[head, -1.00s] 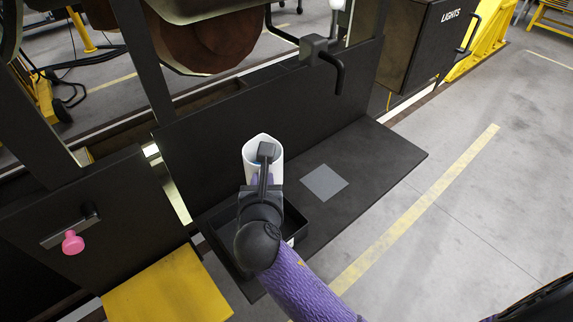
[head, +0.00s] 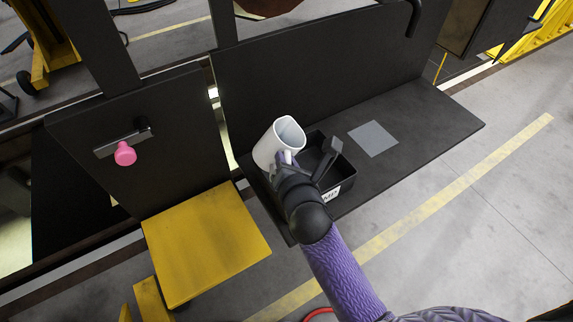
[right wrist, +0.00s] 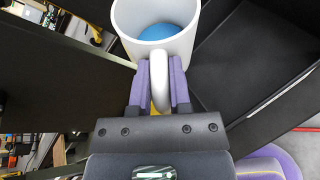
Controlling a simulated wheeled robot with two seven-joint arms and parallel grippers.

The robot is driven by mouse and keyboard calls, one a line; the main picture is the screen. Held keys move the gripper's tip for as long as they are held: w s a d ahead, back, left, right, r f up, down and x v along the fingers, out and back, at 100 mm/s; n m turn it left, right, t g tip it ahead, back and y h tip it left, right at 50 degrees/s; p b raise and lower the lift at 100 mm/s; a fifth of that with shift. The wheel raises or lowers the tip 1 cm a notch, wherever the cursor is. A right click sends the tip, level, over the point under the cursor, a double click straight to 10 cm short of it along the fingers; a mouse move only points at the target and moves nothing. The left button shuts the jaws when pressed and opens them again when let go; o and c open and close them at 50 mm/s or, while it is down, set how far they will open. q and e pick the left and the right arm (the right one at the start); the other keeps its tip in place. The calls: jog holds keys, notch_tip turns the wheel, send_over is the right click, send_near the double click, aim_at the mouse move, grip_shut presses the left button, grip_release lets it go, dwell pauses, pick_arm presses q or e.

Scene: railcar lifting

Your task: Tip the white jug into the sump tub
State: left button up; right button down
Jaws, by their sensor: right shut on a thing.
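The white jug (head: 265,150) is in my right gripper (head: 287,162), which is shut on its handle. The right wrist view shows the jug (right wrist: 185,48) with the handle between the two purple fingers (right wrist: 160,85) and something blue inside. In the head view the jug's mouth faces up and toward the right; I cannot tell its exact tilt. The black sump tub (head: 347,185), with a white label on its front, sits on the dark shelf. The jug appears above and beside its left end. My gripper and wrist hide part of the tub. My left gripper is not in view.
The dark shelf (head: 430,118) has a grey square plate (head: 373,138) right of the tub and a tall dark panel (head: 330,65) behind. A yellow platform (head: 205,240) and a pink knob (head: 125,153) are at the left. Open floor lies at the right.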

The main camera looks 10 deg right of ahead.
aim_at(297, 149)
jog(key=m+y+b, duration=0.1)
jog(key=b, duration=0.1)
jog(key=f+m+t+y+b, duration=0.1)
jog(key=m+b, duration=0.1)
jog(key=b, duration=0.1)
jog(key=shift+d+m, duration=0.3)
jog(key=shift+d, duration=0.05)
jog(key=d+m+t, duration=0.1)
jog(key=m, duration=0.1)
jog(key=d+m+t+y+b, duration=0.1)
jog(key=m, duration=0.2)
jog(key=r+m+t+b, duration=0.1)
jog(key=m, duration=0.1)
jog(key=shift+s+d+r+m+y, duration=0.1)
jog(key=shift+s+d+m+y, duration=0.2)
jog(key=shift+d+m, duration=0.1)
dwell(1.0)
dwell(1.0)
